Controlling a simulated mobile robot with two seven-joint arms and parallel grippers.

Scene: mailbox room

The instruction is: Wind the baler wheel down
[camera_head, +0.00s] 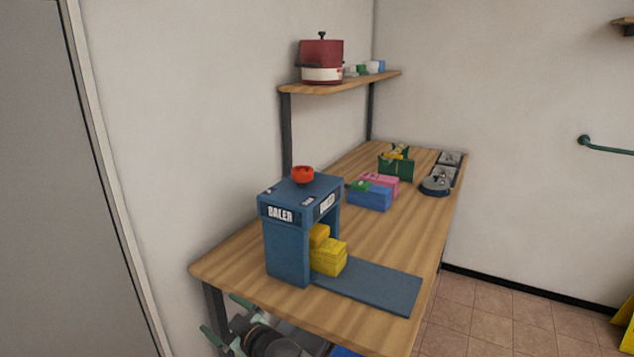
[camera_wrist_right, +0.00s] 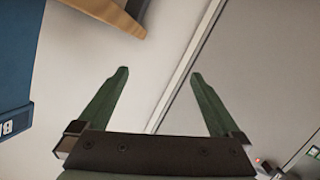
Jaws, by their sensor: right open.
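The blue baler (camera_head: 285,250) stands on the near end of the wooden table. Its red wheel (camera_head: 302,175) sits upright on top. Yellow blocks (camera_head: 330,258) are stacked in its opening, and a flat blue plate extends right from its base. My right gripper (camera_head: 217,312) is low at the table's near left corner, below the tabletop and apart from the baler. In the right wrist view its green fingers (camera_wrist_right: 160,73) are spread and empty, with a blue surface (camera_wrist_right: 30,70), apparently the baler, at the left edge. My left gripper is not in view.
Behind the baler are blue and pink blocks (camera_head: 370,198), a green box (camera_head: 397,168) and dark round dishes (camera_head: 436,186). A wall shelf (camera_head: 340,84) holds a red pot (camera_head: 321,62). A grey door (camera_head: 55,200) is left. The tiled floor right is mostly clear.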

